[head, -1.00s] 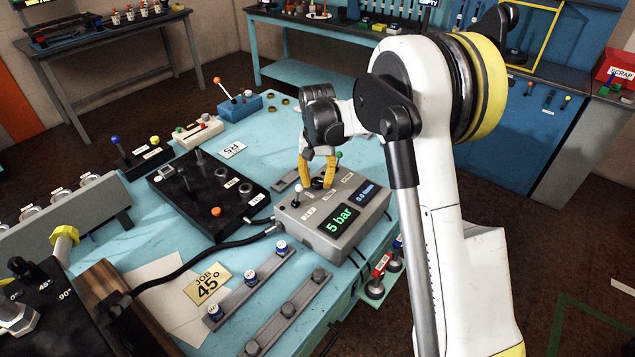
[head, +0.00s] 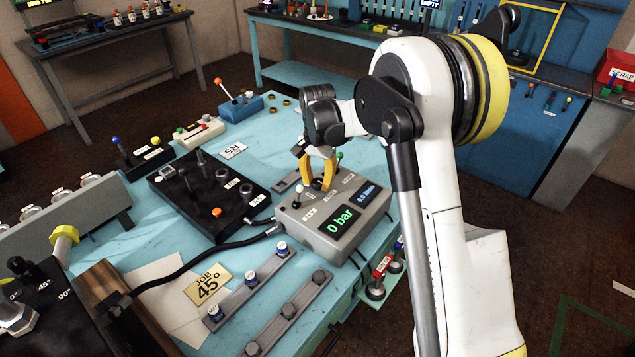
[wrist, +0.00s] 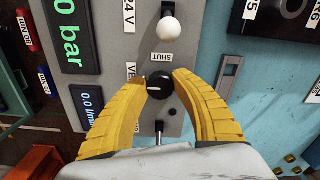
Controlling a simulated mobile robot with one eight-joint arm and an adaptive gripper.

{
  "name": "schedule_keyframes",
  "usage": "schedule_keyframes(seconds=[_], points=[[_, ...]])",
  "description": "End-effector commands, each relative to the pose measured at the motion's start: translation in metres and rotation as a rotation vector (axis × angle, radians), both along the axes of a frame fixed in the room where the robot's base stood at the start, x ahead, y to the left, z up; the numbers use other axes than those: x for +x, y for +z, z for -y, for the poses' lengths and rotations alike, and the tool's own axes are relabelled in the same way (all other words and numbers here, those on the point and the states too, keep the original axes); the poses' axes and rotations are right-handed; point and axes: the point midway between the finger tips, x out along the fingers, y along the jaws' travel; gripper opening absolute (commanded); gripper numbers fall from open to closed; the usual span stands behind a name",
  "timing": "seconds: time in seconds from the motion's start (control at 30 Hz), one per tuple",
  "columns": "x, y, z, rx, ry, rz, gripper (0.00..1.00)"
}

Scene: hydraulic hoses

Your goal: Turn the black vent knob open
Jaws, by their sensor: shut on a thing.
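The black vent knob (wrist: 160,85) is round with a white pointer line, on the grey control box (head: 298,217). In the wrist view the line runs across the picture, with the word SHUT beside the knob. My gripper (wrist: 160,82) has its yellow fingers around the knob, one on each side, shut on it. In the head view my gripper (head: 318,184) comes down onto the top of the box, and its fingers partly hide the knob. The green display (head: 341,220) reads 0 bar.
A white-tipped lever (wrist: 169,28) and another lever (wrist: 159,128) stand on either side of the knob. A black hose (head: 180,265) runs to the box's left side. A black valve block (head: 190,215) lies to the left.

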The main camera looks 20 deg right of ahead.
Motion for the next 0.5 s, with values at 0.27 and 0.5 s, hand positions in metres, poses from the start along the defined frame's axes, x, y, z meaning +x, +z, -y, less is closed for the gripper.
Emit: schedule_keyframes(seconds=[0.27,0.5], points=[[-0.0003,-0.0005,0.0002,0.0,0.0,-0.001,0.55],[-0.0001,0.0,0.0002,0.0,0.001,0.0,0.55]])
